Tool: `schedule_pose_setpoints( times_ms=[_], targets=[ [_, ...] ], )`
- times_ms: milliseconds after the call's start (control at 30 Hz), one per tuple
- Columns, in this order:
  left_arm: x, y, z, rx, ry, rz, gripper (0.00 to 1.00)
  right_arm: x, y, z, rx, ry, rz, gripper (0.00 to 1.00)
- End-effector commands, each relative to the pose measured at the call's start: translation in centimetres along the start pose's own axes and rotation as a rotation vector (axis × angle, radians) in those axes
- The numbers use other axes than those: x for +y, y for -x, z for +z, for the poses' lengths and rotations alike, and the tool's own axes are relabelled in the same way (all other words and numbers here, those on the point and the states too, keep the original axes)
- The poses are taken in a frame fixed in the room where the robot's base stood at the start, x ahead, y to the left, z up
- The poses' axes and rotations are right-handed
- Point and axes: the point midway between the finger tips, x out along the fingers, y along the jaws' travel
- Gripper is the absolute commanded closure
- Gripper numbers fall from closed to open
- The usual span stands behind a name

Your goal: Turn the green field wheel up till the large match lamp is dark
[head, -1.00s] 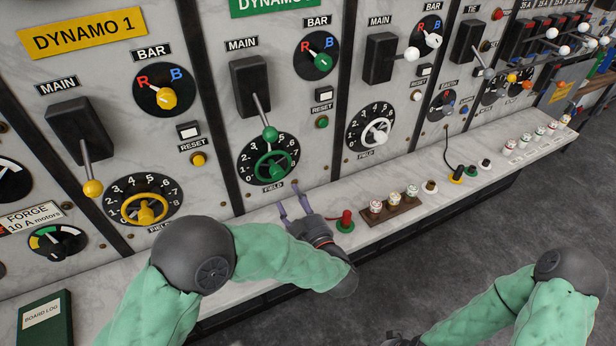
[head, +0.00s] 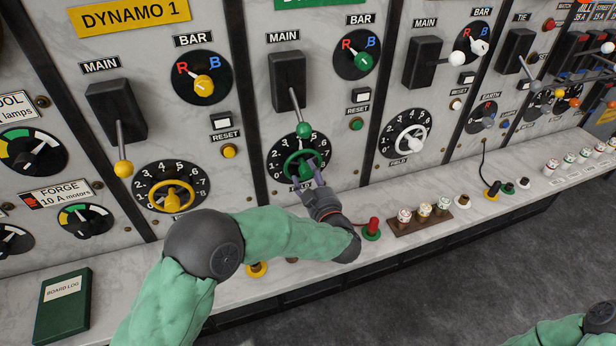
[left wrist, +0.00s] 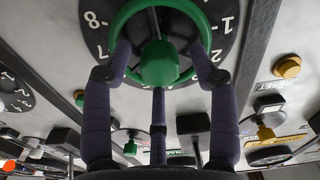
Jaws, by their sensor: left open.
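The green field wheel (head: 297,162) sits on its numbered dial on the green dynamo panel, below the green main lever. My left gripper (head: 312,180) is at the lower right of the wheel, with its fingers pointing at it. In the left wrist view the wheel (left wrist: 206,32) fills the top, with its green hub (left wrist: 159,63) between my spread fingers (left wrist: 160,50). The gripper is open; I cannot tell whether the fingertips touch the rim. I cannot make out the large match lamp. My right gripper is out of view.
A yellow wheel (head: 171,196) and a white wheel (head: 405,140) flank the green one. On the marble ledge below stand a red-topped plunger (head: 372,229) and several white fuses (head: 424,212). A green log book (head: 63,305) lies at the left.

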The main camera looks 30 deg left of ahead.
Motion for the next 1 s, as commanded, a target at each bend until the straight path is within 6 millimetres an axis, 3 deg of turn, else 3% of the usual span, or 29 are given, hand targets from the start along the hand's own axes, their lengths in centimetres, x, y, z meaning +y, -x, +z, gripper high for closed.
schedule_pose_setpoints(
  times_ms=[433, 467, 633, 1000],
  targets=[
    [0.01, -1.10, 0.00, 0.000, -0.001, 0.001, 0.41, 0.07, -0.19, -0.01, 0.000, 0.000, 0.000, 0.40],
    [0.01, -1.09, 0.00, 0.000, -0.001, 0.001, 0.46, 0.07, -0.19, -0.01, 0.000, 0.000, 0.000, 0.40],
    [0.01, -1.09, -0.01, 0.000, -0.001, 0.001, 0.94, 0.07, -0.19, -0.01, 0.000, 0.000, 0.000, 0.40],
    [0.04, -1.10, -0.20, 0.000, -0.038, 0.000, 0.97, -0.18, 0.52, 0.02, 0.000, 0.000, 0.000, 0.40]
  ],
)
